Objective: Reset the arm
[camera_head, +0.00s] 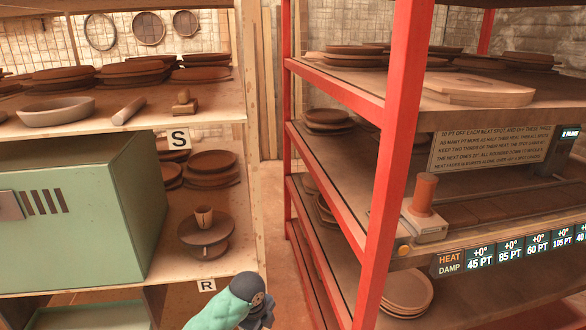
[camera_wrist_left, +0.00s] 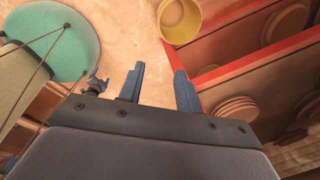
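My left arm, in a pale green sleeve with a dark wrist, comes in at the bottom middle of the head view, in front of the gap between the wooden shelf (camera_head: 120,127) and the red-framed rack (camera_head: 395,140). In the left wrist view my left gripper (camera_wrist_left: 158,86) has its two dark fingers apart, with nothing between them. Its fingertips are not clear in the head view. My right gripper is in neither view.
A block with an orange knob (camera_head: 424,205) sits on the rack. A yellow bucket-like thing (camera_wrist_left: 179,20) is beyond the fingers.

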